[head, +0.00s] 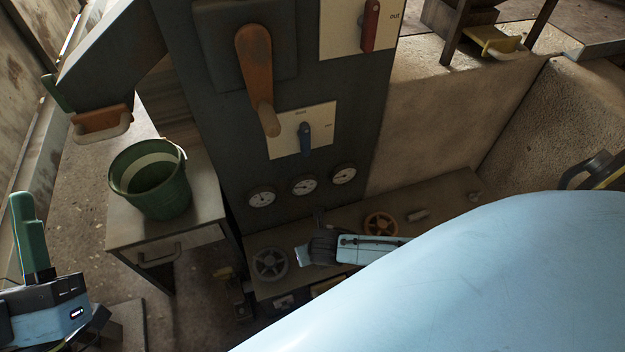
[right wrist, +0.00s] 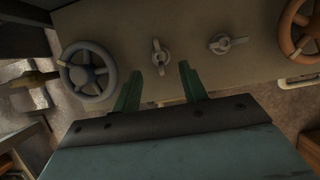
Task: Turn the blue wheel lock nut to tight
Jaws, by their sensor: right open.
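The blue wheel (right wrist: 88,72) is a grey-blue spoked handwheel on the bench top, left in the right wrist view. It looks grey in the head view (head: 269,263). Its lock nut (right wrist: 160,55) is a small metal wing nut just right of it. My right gripper (right wrist: 160,68) is open, with its green fingertips on either side of this nut in the picture; I cannot tell whether they touch it. In the head view my right gripper (head: 304,256) hides most of that spot. My left gripper (head: 33,235) is at the far left, away from the bench; its opening is unclear.
A second wing nut (right wrist: 225,43) and an orange wheel (right wrist: 301,27) lie to the right. Behind the bench stands a dark panel (head: 225,130) with levers and gauges (head: 304,185). A green bucket (head: 150,180) stands on a side table.

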